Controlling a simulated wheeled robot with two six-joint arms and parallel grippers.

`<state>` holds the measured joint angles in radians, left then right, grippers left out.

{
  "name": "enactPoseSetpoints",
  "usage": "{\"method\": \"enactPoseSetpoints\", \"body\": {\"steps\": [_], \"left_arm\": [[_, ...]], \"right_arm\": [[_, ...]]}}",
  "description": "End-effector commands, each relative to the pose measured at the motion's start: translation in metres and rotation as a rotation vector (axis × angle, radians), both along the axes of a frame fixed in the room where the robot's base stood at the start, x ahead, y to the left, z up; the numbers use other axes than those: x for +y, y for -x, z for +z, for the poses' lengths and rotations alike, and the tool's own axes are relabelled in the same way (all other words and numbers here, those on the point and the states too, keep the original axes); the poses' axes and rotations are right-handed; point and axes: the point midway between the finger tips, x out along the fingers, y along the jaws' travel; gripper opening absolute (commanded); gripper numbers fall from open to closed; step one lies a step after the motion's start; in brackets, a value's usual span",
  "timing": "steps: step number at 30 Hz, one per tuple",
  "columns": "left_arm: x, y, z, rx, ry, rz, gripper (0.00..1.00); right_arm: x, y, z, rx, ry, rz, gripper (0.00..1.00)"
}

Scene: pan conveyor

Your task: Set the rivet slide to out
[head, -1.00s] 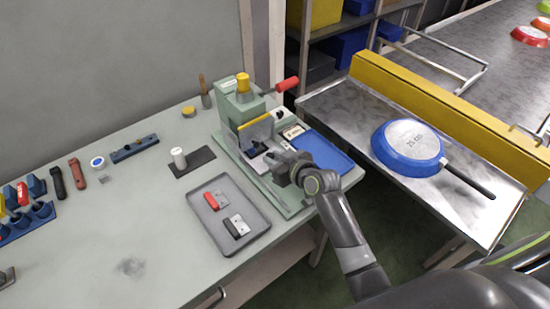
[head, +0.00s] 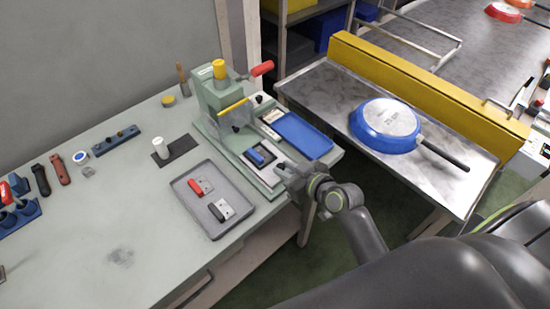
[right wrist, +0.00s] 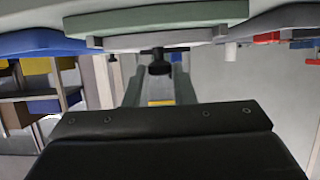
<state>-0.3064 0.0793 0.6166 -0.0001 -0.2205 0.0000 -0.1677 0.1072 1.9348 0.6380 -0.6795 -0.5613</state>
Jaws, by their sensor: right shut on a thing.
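The green rivet press (head: 212,100) stands at the back right of the bench. Its rivet slide (head: 266,168) lies on the press base, drawn forward, clear of the yellow bar (head: 234,106). A blue block (head: 256,155) sits on the slide. My right gripper (head: 283,170) is at the front end of the slide, shut on its black knob. In the head view the gripper mostly hides the knob. My left gripper is not in view.
A grey tray (head: 181,187) with red and black handled parts lies left of the press. A blue tray (head: 302,133) lies to its right. A blue pan (head: 386,121) rests on the metal conveyor table. The front left bench is mostly clear.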

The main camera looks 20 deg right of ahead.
Motion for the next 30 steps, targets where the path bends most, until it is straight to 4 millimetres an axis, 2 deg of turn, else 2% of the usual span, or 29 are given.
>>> {"method": "enactPoseSetpoints", "body": {"steps": [3,12,13,17,30], "left_arm": [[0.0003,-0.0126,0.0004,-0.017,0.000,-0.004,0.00],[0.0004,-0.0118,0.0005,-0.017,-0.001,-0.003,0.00],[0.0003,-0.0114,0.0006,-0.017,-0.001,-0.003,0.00],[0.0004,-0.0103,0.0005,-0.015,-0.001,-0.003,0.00],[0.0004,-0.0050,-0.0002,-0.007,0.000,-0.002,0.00]], "right_arm": [[-0.0024,0.0079,-0.0018,0.006,0.002,0.002,0.00],[-0.0027,0.0091,-0.0027,0.008,0.003,0.002,0.00],[-0.0028,0.0091,-0.0028,0.009,0.004,0.002,0.27],[-0.0027,0.0088,-0.0024,0.007,0.003,0.002,0.43],[-0.0032,0.0097,-0.0009,0.005,0.002,0.001,0.43]]}}
